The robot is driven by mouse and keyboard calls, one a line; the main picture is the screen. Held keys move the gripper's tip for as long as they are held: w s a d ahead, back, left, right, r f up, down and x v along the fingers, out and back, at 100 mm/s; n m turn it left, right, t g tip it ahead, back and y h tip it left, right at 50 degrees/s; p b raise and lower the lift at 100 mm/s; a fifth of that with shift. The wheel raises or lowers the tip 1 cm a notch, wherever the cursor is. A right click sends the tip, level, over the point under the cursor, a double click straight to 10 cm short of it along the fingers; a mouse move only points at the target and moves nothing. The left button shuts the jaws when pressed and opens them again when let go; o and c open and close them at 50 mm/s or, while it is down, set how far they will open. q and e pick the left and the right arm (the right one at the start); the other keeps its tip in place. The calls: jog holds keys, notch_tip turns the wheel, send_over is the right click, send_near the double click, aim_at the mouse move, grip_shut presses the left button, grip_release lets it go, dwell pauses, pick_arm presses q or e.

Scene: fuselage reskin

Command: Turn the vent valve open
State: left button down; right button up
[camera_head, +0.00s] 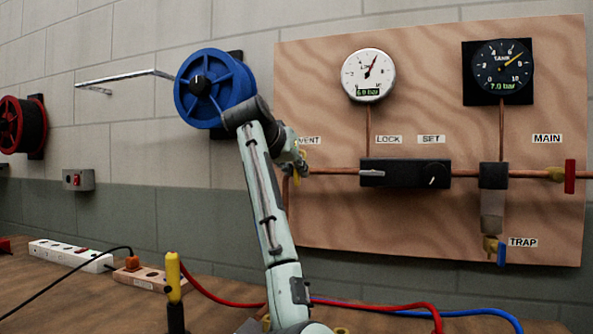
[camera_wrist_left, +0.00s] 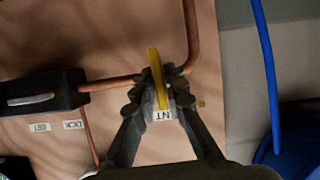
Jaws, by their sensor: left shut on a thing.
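The vent valve has a yellow lever handle (camera_wrist_left: 155,66) in the wrist view, on the copper pipe near its bend. My left gripper (camera_wrist_left: 159,89) is shut on this handle, one finger on each side. The handle stands across the horizontal pipe run in that view. The VENT label (camera_wrist_left: 163,115) shows partly between the fingers. In the head view my left gripper (camera_head: 298,163) is at the left edge of the wooden panel and mostly hides the valve. The VENT label (camera_head: 309,140) is partly covered there. My right gripper is not in view.
The panel (camera_head: 330,220) carries a black regulator block (camera_head: 405,172), a white gauge (camera_head: 368,75), a black tank gauge (camera_head: 503,67), a red MAIN handle (camera_head: 570,176) and a blue TRAP handle (camera_head: 501,254). A blue hose reel (camera_head: 232,88) hangs close behind my arm. Hoses and power strips lie below.

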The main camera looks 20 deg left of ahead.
pick_arm(q)
jog(key=n+h, duration=0.2)
jog(key=n, duration=0.1)
jog(key=shift+a, duration=0.15)
jog(key=n+h, duration=0.2)
jog(key=n, duration=0.1)
jog(key=shift+a+f+t, duration=0.1)
jog(key=shift+f+t, duration=0.05)
jog(key=shift+t, duration=0.15)
jog(key=n+t+h, duration=0.1)
jog(key=n, duration=0.2)
jog(key=shift+f+n+h, duration=0.1)
jog(key=shift+n+h, duration=0.2)
jog(key=shift+n, duration=0.1)
jog(key=shift+f+n+t+h, duration=0.1)
jog(key=shift+n+t+h, duration=0.45)
jog(key=shift+n, duration=1.05)
jog(key=c, duration=1.6)
grip_release()
jog(key=shift+c, duration=0.2)
